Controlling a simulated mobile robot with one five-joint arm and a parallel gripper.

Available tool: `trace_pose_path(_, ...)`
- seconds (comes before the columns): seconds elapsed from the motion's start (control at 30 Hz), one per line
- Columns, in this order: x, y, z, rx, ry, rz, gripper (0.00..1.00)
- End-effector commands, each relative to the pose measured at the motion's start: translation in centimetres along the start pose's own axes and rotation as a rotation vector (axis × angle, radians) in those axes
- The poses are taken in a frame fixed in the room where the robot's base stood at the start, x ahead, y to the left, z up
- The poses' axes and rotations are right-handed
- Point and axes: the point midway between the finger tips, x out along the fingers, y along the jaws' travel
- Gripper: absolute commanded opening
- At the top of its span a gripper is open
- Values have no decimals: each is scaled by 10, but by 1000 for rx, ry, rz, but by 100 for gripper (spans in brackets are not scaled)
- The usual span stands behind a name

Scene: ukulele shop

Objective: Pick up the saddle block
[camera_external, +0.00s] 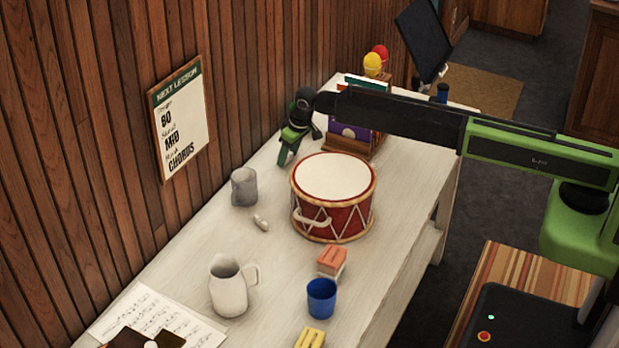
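No object is clearly marked as the saddle block, and I cannot tell which one it is. An orange block with a pale lower part (332,263) sits on the pale table (265,285), in front of the drum. A yellow block (310,338) lies at the bottom edge of the picture, partly cut off. A small whitish piece (261,222) lies beside the grey mug. My gripper (286,161) points down over the table behind and left of the drum, away from these pieces. Whether its fingers are open or shut is unclear at this size.
A red drum (334,214) with a white top stands mid-table. A grey mug (244,187), a pale jug (229,292) and a blue cup (321,299) stand around it. A wooden rack (366,150) is behind. Sheet music (130,312) lies front left.

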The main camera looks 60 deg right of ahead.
Motion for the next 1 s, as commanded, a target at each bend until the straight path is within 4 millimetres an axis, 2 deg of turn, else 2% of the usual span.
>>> trace_pose_path(0.07,0,0,0,0,0,0,44)
trace_pose_path(0.3,0,0,0,0,0,0,12)
trace_pose_path(0.53,-1,0,0,0,0,0,12)
trace_pose_path(0.67,-10,0,-3,0,0,0,12)
trace_pose_path(0.77,-24,0,-8,0,0,0,12)
trace_pose_path(1.0,-74,0,-23,0,0,0,12)
